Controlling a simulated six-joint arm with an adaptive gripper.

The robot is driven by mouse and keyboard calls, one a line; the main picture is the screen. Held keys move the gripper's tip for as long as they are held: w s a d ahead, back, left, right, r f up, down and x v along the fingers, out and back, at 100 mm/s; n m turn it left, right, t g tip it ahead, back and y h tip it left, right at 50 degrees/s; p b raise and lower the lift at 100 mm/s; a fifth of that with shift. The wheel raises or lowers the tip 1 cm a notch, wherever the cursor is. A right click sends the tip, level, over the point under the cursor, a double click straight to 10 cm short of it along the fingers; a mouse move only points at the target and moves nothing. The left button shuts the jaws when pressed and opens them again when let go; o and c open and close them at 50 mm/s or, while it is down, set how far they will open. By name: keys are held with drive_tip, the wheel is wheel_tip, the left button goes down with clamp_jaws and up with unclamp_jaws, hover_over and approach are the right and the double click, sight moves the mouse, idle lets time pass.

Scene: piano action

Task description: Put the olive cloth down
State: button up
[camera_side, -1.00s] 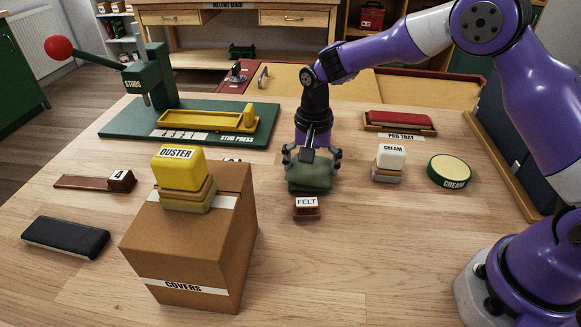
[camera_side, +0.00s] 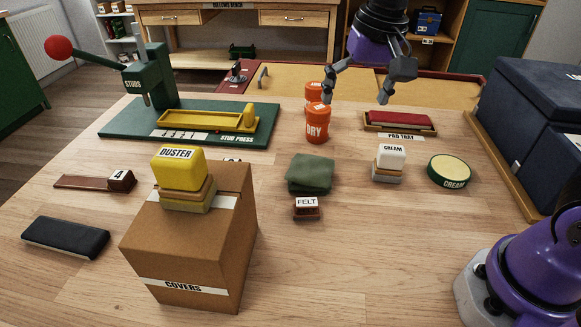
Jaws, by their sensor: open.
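The olive cloth (camera_side: 310,174) lies folded on the wooden table, just behind the small brown block labelled FELT (camera_side: 306,208). Nothing holds it. My gripper (camera_side: 358,96) is open and empty, raised well above the table, behind and to the right of the cloth. Its fingers are spread apart.
Two orange DRY canisters (camera_side: 318,124) stand behind the cloth. A COVERS box (camera_side: 190,240) with a yellow DUSTER block (camera_side: 179,168) on top stands front left. The CREAM block (camera_side: 389,160), CREAM tin (camera_side: 449,170) and pad tray (camera_side: 400,122) are right. The front middle table is clear.

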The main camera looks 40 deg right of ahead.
drive_tip(key=s+d+n+t, duration=0.1)
drive_tip(key=s+n, duration=0.1)
drive_tip(key=s, duration=0.4)
drive_tip(key=s+d+f+n+t, duration=0.1)
drive_tip(key=s+n+t, duration=0.1)
drive_tip(key=s, duration=0.4)
drive_tip(key=shift+d+n, duration=0.25)
drive_tip(key=shift+n, duration=0.55)
